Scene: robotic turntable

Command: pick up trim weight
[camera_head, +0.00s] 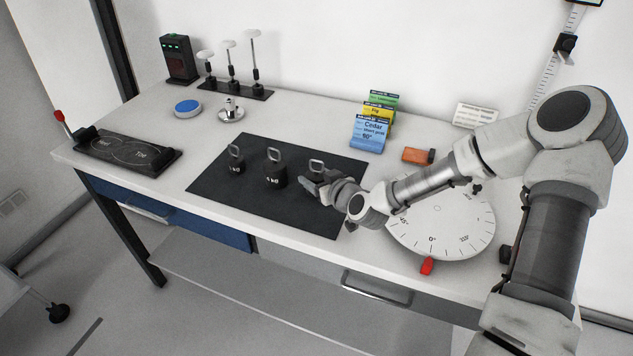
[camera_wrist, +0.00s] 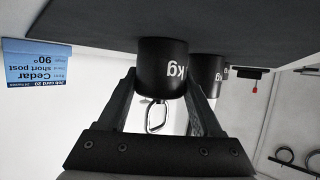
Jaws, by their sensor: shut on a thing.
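Three black cylindrical weights with metal loop handles are at the dark mat (camera_head: 215,186): a left weight (camera_head: 236,167), a middle weight (camera_head: 273,179) and a right weight (camera_head: 313,178). My gripper (camera_head: 308,188) is at the right weight and partly hides it. In the wrist view, the picture is upside down and my gripper (camera_wrist: 162,100) has a finger on each side of this weight (camera_wrist: 162,65), shut on it. Its loop handle shows between the fingers, and "kg" is readable on its side. Its base appears at the mat; I cannot tell whether it touches.
A white dial turntable (camera_head: 445,222) lies right of the mat, under my arm. Job cards (camera_head: 370,133) and an orange block (camera_head: 418,155) stand behind. A black plate (camera_head: 128,153) is at the left. The mat's front left is clear.

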